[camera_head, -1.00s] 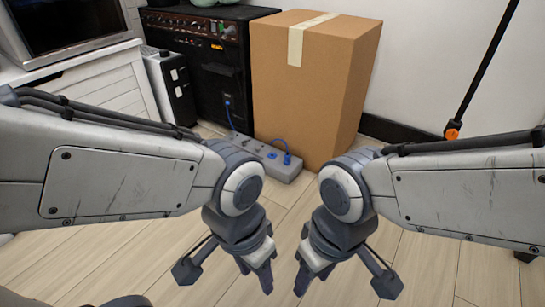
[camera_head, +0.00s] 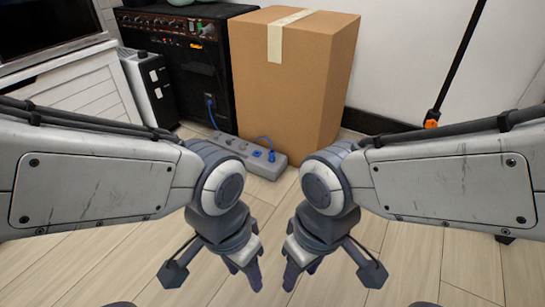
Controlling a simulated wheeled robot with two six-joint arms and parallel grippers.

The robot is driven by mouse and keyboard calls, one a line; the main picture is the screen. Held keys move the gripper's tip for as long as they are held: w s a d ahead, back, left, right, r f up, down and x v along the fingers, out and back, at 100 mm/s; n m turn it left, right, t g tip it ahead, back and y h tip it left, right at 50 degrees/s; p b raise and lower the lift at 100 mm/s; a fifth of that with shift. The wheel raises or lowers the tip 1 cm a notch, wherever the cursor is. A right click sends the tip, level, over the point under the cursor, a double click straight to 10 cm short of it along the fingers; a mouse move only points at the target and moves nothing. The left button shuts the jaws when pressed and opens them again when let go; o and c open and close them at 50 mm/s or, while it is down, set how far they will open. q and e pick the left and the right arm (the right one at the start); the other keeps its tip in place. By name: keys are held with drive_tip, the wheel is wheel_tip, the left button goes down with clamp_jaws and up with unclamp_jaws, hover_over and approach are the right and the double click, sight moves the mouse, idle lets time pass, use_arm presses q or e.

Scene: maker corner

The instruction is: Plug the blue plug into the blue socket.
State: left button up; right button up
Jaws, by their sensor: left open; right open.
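A grey power strip (camera_head: 234,144) lies on the floor in front of the amplifier and the cardboard box. A blue socket (camera_head: 256,154) shows on its top near the right end. A small blue plug (camera_head: 271,156) on a looping blue cord is at the strip's right end; I cannot tell whether it is seated or only resting there. My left gripper (camera_head: 245,273) is open and empty, pointing down over the floor nearer to me than the strip. My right gripper (camera_head: 300,275) is open and empty beside it. Both are apart from the plug.
A tall cardboard box (camera_head: 290,85) stands right behind the strip. A black amplifier (camera_head: 180,65) stands behind left, with a blue cord (camera_head: 210,112) running down to the strip. A white-and-black unit (camera_head: 148,88) is left of it. A dark pole (camera_head: 460,60) leans at right. The front floor is clear.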

wheel_tip(320, 180, up, 30)
drive_tip(key=p, duration=3)
drive_tip(key=shift+w, duration=0.1)
